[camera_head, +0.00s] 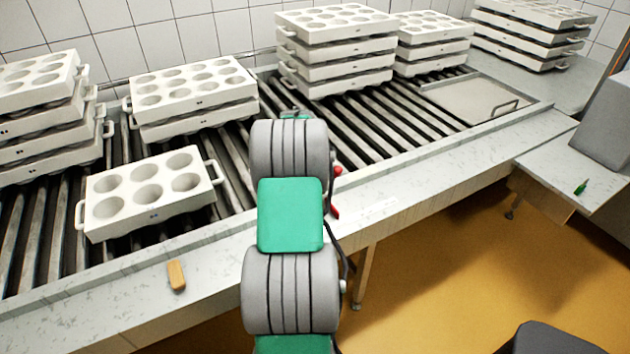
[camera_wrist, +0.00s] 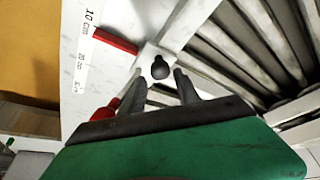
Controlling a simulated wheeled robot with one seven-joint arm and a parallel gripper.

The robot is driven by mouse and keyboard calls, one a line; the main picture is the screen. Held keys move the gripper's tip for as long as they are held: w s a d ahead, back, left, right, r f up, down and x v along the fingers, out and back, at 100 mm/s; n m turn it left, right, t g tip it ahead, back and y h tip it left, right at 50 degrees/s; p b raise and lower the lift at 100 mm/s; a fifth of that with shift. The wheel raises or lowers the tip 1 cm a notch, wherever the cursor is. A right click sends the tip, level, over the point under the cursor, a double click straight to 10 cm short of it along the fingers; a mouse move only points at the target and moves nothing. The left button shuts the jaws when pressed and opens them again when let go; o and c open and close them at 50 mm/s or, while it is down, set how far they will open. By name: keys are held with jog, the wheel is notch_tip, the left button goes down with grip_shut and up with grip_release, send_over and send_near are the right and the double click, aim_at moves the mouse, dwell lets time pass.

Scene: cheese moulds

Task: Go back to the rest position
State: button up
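My gripper (camera_wrist: 160,84) shows in the wrist view with its two grey fingers apart, and I see nothing held between them. A dark round knob (camera_wrist: 160,68) on a small pale block lies just past the fingertips; I cannot tell whether they touch it. In the head view my arm reaches over the conveyor's front ledge and hides my gripper. Red parts show at the arm's right side (camera_head: 336,205), and a red bar (camera_wrist: 115,40) lies near the knob in the wrist view.
White moulds stand in stacks on the roller conveyor; a single mould (camera_head: 150,217) lies at the front left. A tan block (camera_head: 176,276) lies on the ledge (camera_head: 215,265). A flat metal plate (camera_head: 470,98) is at the right. A small green item (camera_head: 581,188) lies on the side table.

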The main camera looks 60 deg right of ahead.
jog(key=v, duration=0.4)
jog(key=shift+a+r, duration=0.1)
jog(key=shift+r, duration=0.05)
